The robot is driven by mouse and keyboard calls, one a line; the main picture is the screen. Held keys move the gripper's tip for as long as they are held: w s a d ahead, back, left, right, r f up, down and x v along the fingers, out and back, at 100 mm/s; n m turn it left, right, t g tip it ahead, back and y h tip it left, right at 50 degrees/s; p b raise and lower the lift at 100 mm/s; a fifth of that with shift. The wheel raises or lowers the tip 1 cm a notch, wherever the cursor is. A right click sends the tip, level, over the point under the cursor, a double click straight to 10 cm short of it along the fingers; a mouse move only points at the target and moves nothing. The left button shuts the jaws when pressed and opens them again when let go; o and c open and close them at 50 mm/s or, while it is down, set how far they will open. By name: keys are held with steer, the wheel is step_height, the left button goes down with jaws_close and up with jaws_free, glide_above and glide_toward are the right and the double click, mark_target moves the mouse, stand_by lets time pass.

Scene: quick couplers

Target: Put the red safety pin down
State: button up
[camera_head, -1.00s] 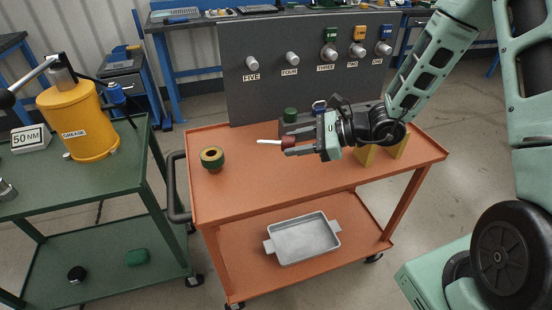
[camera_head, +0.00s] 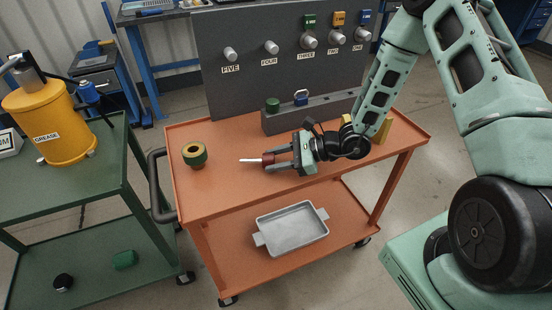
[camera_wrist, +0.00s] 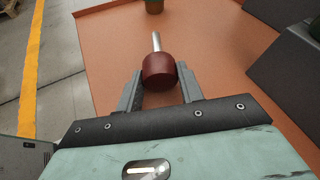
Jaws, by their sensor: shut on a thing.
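The red safety pin (camera_wrist: 159,72) has a dark red rounded head and a pale metal shank. In the wrist view its head sits between the two fingers of my gripper (camera_wrist: 160,92), and its shank points away from me. In the head view my gripper (camera_head: 272,160) is shut on the pin's head, low over the orange cart top (camera_head: 225,190). The pin (camera_head: 251,160) lies roughly level, its shank pointing left. I cannot tell whether it touches the cart top.
Behind my gripper are a grey block (camera_head: 330,109) with a green cap and a blue padlock, and a panel (camera_head: 225,80) with numbered couplers. Yellow blocks (camera_head: 383,131) stand right. The cart's front left is clear.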

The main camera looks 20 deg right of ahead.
steer(key=shift+f, duration=0.15)
steer(key=o, duration=1.1)
